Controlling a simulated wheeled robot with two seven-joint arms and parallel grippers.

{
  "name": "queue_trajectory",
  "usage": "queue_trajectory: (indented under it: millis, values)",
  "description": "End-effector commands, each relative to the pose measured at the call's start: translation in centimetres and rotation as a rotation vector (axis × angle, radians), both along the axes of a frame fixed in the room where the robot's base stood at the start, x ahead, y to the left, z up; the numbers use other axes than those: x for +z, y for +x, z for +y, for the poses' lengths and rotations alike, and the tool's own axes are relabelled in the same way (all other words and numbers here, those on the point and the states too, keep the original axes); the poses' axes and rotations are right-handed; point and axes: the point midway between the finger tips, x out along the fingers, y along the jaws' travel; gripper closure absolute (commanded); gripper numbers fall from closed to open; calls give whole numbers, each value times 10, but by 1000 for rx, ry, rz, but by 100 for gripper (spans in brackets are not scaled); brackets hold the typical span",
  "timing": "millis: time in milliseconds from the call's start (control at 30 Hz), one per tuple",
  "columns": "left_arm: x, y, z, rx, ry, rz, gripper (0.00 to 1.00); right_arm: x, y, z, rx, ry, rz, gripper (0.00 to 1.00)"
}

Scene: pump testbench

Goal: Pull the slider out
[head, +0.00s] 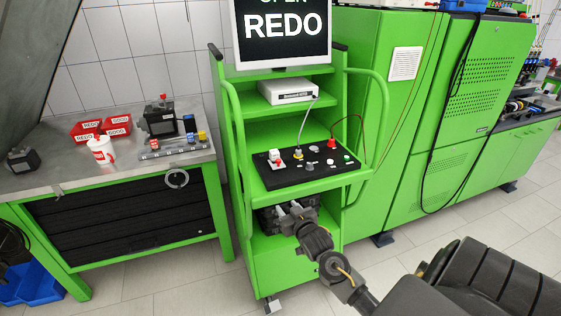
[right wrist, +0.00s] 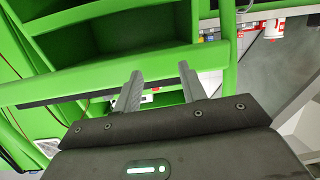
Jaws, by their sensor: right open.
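The green cart (head: 232,150) stands in the middle of the head view. Its shelf (head: 310,184), which looks like the slider, carries a black control panel (head: 333,171) with knobs and a red button. My right gripper (head: 289,207) is at the cart's front, just below that shelf's front edge in the picture. In the right wrist view my right gripper (right wrist: 159,76) is open and empty, its fingers overlapping a green bar (right wrist: 95,79) of the cart. I cannot tell whether they touch it. My left gripper is not in view.
A screen (head: 283,32) reading REDO tops the cart. A workbench (head: 130,172) with a cup (head: 102,151), red bins (head: 86,130) and a pump (head: 157,121) stands at left. Green cabinets (head: 395,120) stand at right. The floor before the cart is clear.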

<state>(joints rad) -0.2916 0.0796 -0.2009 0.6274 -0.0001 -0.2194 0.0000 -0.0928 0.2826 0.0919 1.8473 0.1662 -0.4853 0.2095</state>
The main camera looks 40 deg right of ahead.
Motion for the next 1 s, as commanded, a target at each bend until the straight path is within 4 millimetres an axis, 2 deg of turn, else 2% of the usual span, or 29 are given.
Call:
queue_trajectory:
  millis: [33, 100, 233, 400, 533, 800, 1000]
  values:
    - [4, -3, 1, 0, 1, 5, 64, 29, 10, -12, -16, -9, -72, 59]
    - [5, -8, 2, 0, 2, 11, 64, 55, 17, -23, -31, -16, -147, 59]
    - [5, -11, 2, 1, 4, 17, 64, 80, 23, -34, -44, -23, -222, 59]
    - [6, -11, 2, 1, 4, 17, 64, 84, 25, -36, -46, -24, -233, 59]
    - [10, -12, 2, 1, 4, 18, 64, 85, 36, -40, -46, -24, -233, 59]
    - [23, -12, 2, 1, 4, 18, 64, 86, 84, -56, -47, -26, -232, 59]
    - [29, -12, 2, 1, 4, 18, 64, 84, 111, -66, -47, -24, -230, 59]
